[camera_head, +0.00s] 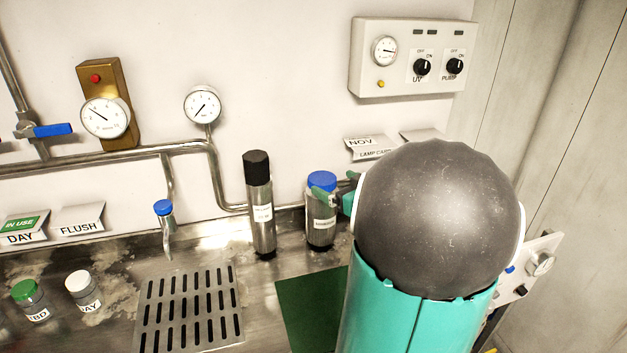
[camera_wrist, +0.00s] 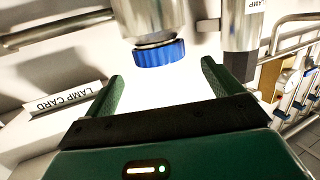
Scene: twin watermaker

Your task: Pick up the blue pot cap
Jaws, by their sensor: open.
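The blue pot cap (camera_head: 322,180) sits on a steel pot (camera_head: 320,228) standing upright at the back of the counter. In the wrist view the picture is inverted, and the blue cap (camera_wrist: 160,53) shows at the top centre, on the pot's body (camera_wrist: 150,16). My gripper (camera_wrist: 160,72) is open, its two green fingers spread wider than the cap, with the cap lying ahead between their tips. In the head view my gripper (camera_head: 336,195) is at the pot's cap, one finger crossing in front of it. Contact cannot be told. My arm hides the gripper's base.
A tall black-capped canister (camera_head: 262,215) stands close left of the pot; it also shows in the wrist view (camera_wrist: 240,45). A lamp card holder (camera_head: 370,148) is behind. A pipe (camera_head: 225,205) runs along the wall. A green mat (camera_head: 310,305) and drain grate (camera_head: 190,308) lie in front.

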